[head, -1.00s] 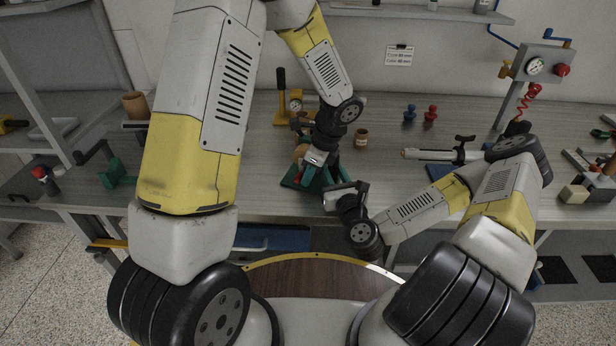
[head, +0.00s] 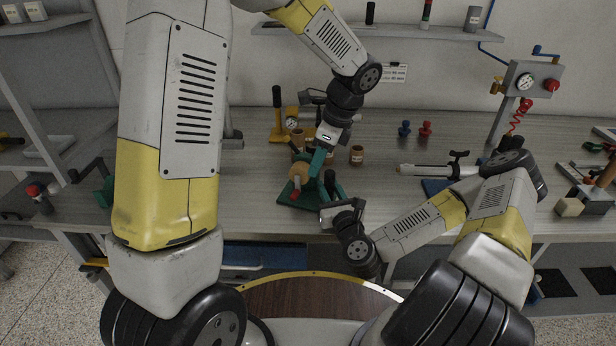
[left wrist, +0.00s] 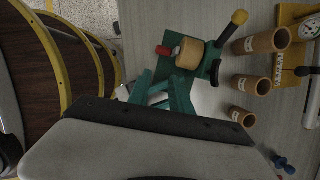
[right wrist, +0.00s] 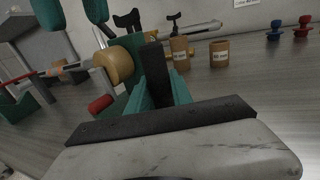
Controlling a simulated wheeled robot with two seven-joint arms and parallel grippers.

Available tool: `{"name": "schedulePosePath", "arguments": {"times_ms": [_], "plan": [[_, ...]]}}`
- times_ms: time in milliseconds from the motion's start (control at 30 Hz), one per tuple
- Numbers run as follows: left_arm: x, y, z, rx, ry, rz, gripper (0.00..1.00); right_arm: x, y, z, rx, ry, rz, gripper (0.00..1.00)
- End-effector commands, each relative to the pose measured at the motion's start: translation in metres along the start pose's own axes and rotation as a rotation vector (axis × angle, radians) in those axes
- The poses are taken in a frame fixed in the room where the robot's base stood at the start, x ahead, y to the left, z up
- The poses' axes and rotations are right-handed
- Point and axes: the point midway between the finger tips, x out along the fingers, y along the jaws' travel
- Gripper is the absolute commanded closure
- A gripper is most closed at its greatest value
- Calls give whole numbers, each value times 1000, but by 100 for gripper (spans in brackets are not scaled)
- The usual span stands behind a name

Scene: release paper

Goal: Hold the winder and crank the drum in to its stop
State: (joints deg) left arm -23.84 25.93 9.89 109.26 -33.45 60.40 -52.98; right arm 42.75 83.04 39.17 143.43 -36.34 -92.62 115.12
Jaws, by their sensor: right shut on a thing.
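The winder has a green base (head: 304,196) and a tan drum (head: 299,170) on the bench. The drum also shows in the left wrist view (left wrist: 189,53) and right wrist view (right wrist: 112,65). A red crank grip (head: 290,216) sits on the robot's side of the drum; it also shows in the left wrist view (left wrist: 163,50). My left gripper (head: 318,168) is open and empty close beside the drum, its green fingers apart. My right gripper (right wrist: 158,85) is shut on the winder's dark upright bar (right wrist: 155,62), to the drum's right. The lower bar is hidden between the fingers.
Tan cups (head: 357,155) stand behind and right of the winder. A yellow gauge stand (head: 277,125) is behind it.

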Motion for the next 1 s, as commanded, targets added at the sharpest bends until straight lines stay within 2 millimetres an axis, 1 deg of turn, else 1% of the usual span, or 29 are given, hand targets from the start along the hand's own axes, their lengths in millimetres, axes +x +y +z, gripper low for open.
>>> {"name": "schedulePosePath", "arguments": {"times_ms": [33, 67, 167, 300, 500, 600, 700, 833, 1000], "plan": [[1, 0, 3, -36, 12, 8, 63, 0, 0, 0, 0, 1, -1, 100], [2, 0, 5, -66, 22, 14, 60, 0, 0, 0, 0, 1, -1, 100], [8, 0, 14, -214, 70, 44, 60, 0, 0, 0, 0, 1, -1, 100], [16, 0, 31, -511, 160, 109, 60, 0, 0, 0, 0, 1, -1, 100], [20, -1, 57, -955, 278, 227, 60, 0, 0, 0, 0, 1, 0, 100], [20, -2, 70, -1152, 326, 285, 60, 0, 0, 0, 0, 1, 0, 100], [19, -4, 81, -1309, 363, 337, 60, 0, 0, 0, 0, 1, 0, 100], [17, -4, 90, -1442, 392, 383, 60, 0, 0, 0, 0, 1, 0, 100], [20, -5, 92, -1507, 405, 409, 60, 0, 0, 0, 0, 1, 0, 100]]}}
